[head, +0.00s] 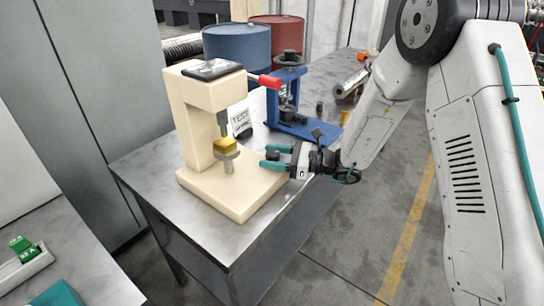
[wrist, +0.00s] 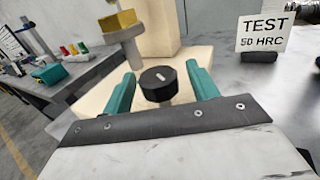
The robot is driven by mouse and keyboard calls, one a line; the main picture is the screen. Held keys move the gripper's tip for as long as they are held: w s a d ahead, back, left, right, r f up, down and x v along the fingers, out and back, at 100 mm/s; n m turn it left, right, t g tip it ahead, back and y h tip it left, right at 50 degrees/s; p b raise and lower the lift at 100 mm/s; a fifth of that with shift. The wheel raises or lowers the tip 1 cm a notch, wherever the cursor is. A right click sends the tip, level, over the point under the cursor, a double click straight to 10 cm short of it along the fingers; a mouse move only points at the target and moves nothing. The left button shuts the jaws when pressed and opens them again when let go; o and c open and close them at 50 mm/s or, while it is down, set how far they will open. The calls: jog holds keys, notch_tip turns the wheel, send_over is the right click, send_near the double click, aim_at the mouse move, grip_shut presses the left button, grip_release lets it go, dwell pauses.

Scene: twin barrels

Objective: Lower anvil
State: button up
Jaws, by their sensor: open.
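A cream hardness tester (head: 188,118) stands on the steel table. Its grey anvil (head: 227,160) carries a yellow block (head: 225,146) under the dark indenter (head: 222,122); I cannot tell whether block and indenter touch. The wrist view shows the block (wrist: 116,20) on the anvil (wrist: 122,38) at upper left. A black knob (wrist: 158,84) on a grey stem sits low on the tester's front. My gripper (head: 264,157) has its teal fingers open. In the wrist view, the fingers (wrist: 160,85) stand either side of the knob, with gaps at both sides.
A "TEST 50 HRC" card (wrist: 263,32) stands behind, to the right. A blue press (head: 300,122) is on the table beyond the tester. Blue (head: 237,45) and red (head: 280,38) barrels stand behind. A red-tipped lever (head: 268,81) juts from the tester's top. The table's front right corner is bare.

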jog(key=shift+a, duration=0.1)
jog(key=shift+c, duration=0.3)
jog(key=c, duration=0.9)
jog(key=shift+m+t, duration=0.4)
jog(key=shift+t, duration=0.2)
jog(key=m+t+h, duration=0.2)
jog(key=t, duration=0.2)
jog(key=shift+m, duration=0.4)
jog(key=shift+m+t+h, duration=2)
jog(key=shift+t+h, duration=0.1)
jog(key=shift+t, duration=0.3)
jog(key=shift+w+h, duration=0.1)
jog(key=shift+h, duration=0.2)
jog(key=o, duration=1)
jog(key=shift+c, duration=0.2)
